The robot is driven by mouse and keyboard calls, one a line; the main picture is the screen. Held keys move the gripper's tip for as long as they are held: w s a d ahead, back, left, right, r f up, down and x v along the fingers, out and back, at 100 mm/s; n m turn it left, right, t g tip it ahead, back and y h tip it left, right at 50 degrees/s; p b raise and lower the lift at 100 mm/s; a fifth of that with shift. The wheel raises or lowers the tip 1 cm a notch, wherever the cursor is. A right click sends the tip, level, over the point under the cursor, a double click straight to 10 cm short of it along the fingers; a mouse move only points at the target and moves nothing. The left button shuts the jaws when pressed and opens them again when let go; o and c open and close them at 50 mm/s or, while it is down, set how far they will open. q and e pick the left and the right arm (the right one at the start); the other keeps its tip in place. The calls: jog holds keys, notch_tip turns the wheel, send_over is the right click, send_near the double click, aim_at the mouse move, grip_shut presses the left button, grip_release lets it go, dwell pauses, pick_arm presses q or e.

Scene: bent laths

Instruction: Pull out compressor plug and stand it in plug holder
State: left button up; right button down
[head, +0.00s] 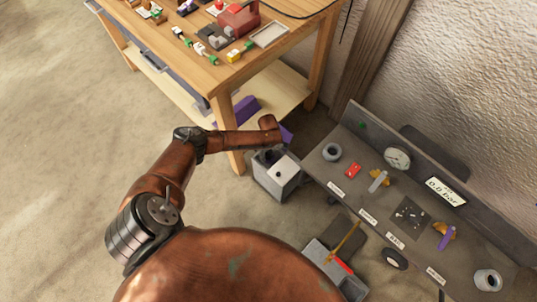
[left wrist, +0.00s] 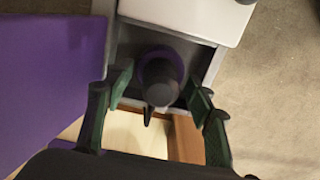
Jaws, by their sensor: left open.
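A dark round plug-like piece (left wrist: 160,88) with a purple ring shows in the left wrist view, in a grey recess. The recess is in a small grey box (left wrist: 207,65) with a white top, which stands on the floor in the head view (head: 285,182). I cannot tell for certain whether this piece is the compressor plug. My left gripper (left wrist: 161,90) is open, its green-dark fingers either side of the piece with gaps visible. In the head view my left arm reaches the box, and its fingertips are hard to make out. I cannot identify the plug holder. My right gripper is not seen.
A wooden workbench (head: 205,72) with tools and small parts stands beyond the box. A grey console (head: 333,180) with a gauge (head: 397,158), rings and labels stands at the right. A purple block (left wrist: 50,80) is close to the gripper's left. Open floor lies left.

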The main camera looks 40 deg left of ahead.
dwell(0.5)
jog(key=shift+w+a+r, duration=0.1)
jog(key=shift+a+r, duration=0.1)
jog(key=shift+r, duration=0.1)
pick_arm(q)
grip_shut()
dwell(0.7)
jog(key=shift+p, duration=0.3)
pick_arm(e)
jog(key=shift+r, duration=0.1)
